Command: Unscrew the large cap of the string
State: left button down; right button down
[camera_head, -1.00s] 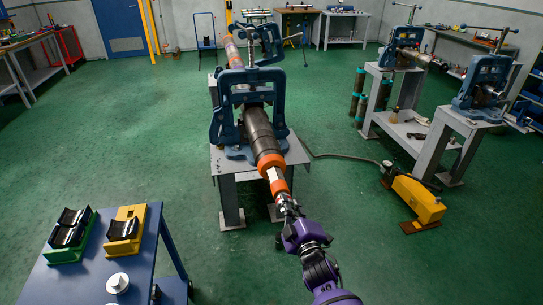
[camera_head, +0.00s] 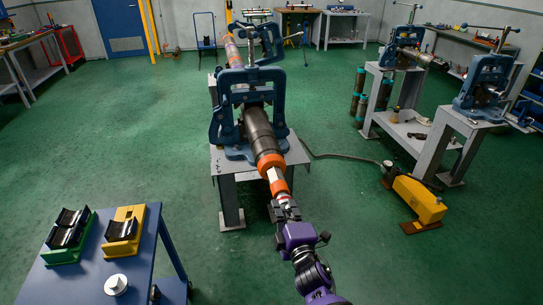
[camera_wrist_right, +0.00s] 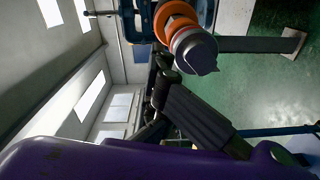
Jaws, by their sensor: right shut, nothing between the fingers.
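The string (camera_head: 258,128) is a long dark pipe clamped in blue vises. Its near end has an orange ring (camera_head: 268,162), a white section (camera_head: 274,174) and a second orange ring (camera_head: 279,187). In the right wrist view, an orange ring (camera_wrist_right: 172,18) and a silver end piece (camera_wrist_right: 195,50) show at the top. I cannot tell which part is the large cap. My right gripper (camera_head: 284,205), with dark fingers and a purple wrist, is at this near end, shut and empty. In its wrist view the fingers (camera_wrist_right: 175,92) are just below the silver piece; contact is unclear. My left gripper is out of view.
A blue table (camera_head: 85,285) at the lower left carries a green holder (camera_head: 68,238), a yellow holder (camera_head: 124,230) and a round white piece (camera_head: 116,284). A yellow device (camera_head: 418,199) stands on the floor to the right. The green floor between them is mostly clear.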

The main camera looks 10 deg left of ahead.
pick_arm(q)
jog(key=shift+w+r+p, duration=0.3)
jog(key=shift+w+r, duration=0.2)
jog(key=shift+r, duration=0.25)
pick_arm(e)
jog(key=shift+v, duration=1.05)
